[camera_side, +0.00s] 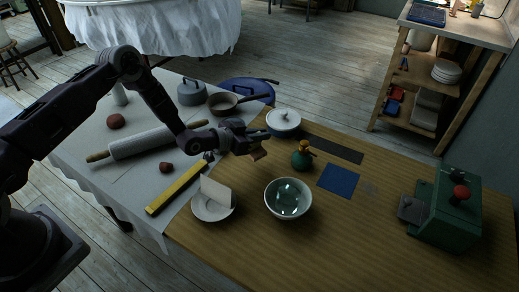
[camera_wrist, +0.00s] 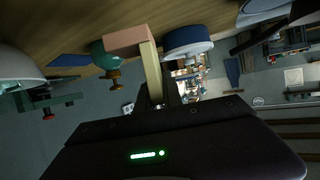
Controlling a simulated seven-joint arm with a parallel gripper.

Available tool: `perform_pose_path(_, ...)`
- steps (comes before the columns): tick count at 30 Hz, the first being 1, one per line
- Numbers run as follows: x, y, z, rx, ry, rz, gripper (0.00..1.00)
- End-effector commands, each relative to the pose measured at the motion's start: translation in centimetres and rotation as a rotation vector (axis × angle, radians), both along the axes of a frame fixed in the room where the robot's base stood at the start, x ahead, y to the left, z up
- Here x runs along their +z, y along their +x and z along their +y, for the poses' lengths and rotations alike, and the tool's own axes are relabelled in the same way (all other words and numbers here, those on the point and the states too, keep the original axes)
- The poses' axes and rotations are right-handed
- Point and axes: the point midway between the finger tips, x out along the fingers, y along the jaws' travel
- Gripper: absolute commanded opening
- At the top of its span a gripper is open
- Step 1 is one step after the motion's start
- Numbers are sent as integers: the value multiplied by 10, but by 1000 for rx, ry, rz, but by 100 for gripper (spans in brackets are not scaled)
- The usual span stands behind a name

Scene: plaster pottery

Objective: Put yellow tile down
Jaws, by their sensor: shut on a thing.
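My gripper (camera_side: 246,146) is above the left part of the wooden table, near the lidded pot. In the wrist view the block (camera_wrist: 128,41) sits at the end of a pale yellow strip (camera_wrist: 151,72) that runs back to the jaws. The held thing appears clear of the table. No separate flat yellow tile shows. A blue square (camera_side: 338,180) lies flat on the table.
A saucer (camera_side: 213,214) bears an upright pale piece. A yellow bar (camera_side: 178,188) and rolling pin (camera_side: 150,143) lie left. A green machine (camera_side: 443,215) stands right.

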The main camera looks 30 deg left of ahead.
Motion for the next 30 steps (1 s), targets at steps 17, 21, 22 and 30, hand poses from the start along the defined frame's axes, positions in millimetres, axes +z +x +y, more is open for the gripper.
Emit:
perform_pose_path(17, -45, 0, 0, -1, 1, 0, 0)
perform_pose_path(21, -45, 0, 0, -1, 1, 1, 32)
perform_pose_path(22, -45, 0, 0, -1, 1, 1, 32)
perform_pose_path(30, -43, 0, 0, -1, 1, 1, 32)
